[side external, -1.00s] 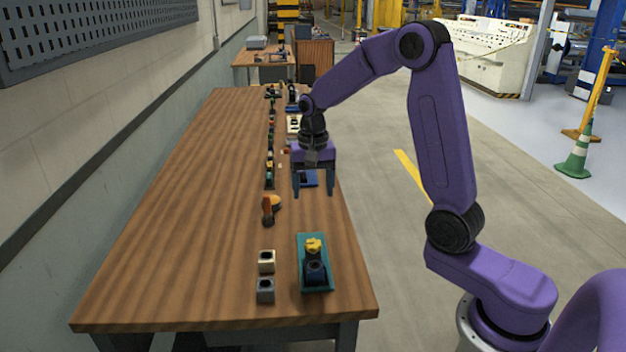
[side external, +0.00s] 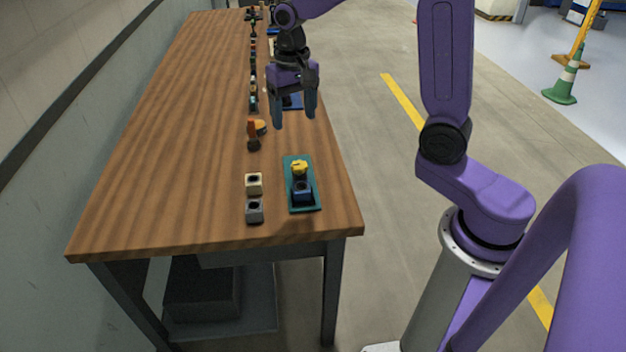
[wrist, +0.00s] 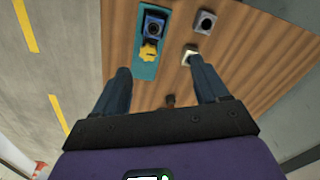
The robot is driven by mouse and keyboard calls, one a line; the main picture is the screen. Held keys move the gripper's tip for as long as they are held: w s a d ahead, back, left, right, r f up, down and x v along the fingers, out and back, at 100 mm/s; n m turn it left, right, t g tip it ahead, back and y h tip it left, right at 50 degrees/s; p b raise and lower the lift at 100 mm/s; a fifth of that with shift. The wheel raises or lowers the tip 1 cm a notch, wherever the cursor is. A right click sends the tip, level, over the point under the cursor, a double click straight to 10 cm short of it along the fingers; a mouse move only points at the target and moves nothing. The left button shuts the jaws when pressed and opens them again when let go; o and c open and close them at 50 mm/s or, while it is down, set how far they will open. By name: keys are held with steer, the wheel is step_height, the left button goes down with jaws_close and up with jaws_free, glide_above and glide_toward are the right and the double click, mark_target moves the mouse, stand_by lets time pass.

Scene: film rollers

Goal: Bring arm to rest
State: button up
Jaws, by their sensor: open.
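My gripper (side external: 293,118) is open with nothing between its fingers. It hangs above the right edge of the wooden table (side external: 150,180), apart from the objects on it. In the wrist view, its two fingers (wrist: 163,85) point toward a teal tray (wrist: 143,70). The tray (side external: 303,205) lies near the table's front right and carries a dark blue block (side external: 302,189) and a yellow piece (side external: 299,167). Both also show in the wrist view, the blue block (wrist: 154,27) and the yellow piece (wrist: 149,52).
A cream block (side external: 254,185) and a grey block (side external: 254,211) stand left of the tray. An orange and black item (side external: 253,133) stands behind them. The table's left half is clear.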

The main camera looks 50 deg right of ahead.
steer(key=s+a+n, duration=0.2)
steer(key=s+n, duration=0.6)
steer(key=s, duration=0.5)
steer(key=s+a+n, duration=0.2)
steer(key=s+n, duration=0.6)
steer(key=s, duration=0.5)
steer(key=shift+s+a+f+n, duration=0.3)
steer(key=shift+a+n, duration=0.05)
steer(key=shift+n, duration=0.05)
